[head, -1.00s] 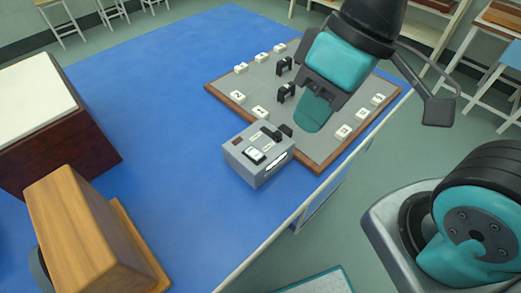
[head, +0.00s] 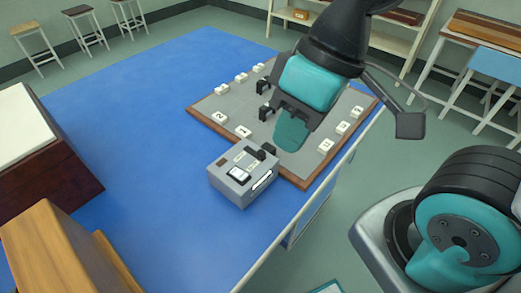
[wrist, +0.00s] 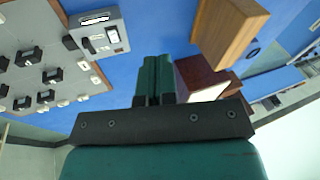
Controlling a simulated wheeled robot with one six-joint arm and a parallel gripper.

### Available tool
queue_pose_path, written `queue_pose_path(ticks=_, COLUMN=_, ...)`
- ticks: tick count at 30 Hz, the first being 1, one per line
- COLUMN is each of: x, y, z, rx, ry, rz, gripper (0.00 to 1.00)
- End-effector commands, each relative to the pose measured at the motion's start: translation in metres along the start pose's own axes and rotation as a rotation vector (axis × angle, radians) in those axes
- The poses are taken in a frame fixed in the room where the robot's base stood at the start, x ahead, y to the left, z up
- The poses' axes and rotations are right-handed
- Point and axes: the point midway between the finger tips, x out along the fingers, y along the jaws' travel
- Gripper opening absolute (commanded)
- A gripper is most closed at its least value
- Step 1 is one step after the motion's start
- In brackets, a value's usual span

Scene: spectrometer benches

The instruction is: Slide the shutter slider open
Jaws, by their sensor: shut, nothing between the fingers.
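The grey shutter box (head: 232,188) stands on the blue bench top by its near right edge. Its top carries a white rocker switch (head: 238,175), small labels and a black block (head: 262,153), which may be the slider. A bright white slot (head: 262,181) shows on its right side. In the wrist view the box (wrist: 112,12) is at the upper left, with the switch (wrist: 113,36) visible. My gripper (head: 290,140) is shut and empty, above and to the right of the box, apart from it. Its teal fingers (wrist: 153,62) lie together in the wrist view.
A grey board with a wooden rim (head: 300,184) lies behind the box, bearing black holders and several numbered white tags. A wooden block (head: 45,250) and a dark red case with a pale top (head: 60,185) stand at left. Blue bench top between them is clear.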

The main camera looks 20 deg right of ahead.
Motion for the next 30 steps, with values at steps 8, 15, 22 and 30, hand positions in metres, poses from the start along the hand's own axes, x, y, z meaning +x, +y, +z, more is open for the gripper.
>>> queue_pose_path(ticks=8, x=0.000, y=0.014, z=-0.016, rx=0.023, ry=-0.015, rz=0.023, gripper=0.44)
queue_pose_path(ticks=15, x=0.022, y=0.093, z=-0.082, rx=0.115, ry=-0.097, rz=0.161, gripper=0.47)
queue_pose_path(ticks=22, x=0.057, y=0.160, z=-0.113, rx=0.161, ry=-0.170, rz=0.285, gripper=0.47)
queue_pose_path(ticks=30, x=0.078, y=0.179, z=-0.114, rx=0.169, ry=-0.190, rz=0.315, gripper=0.47)
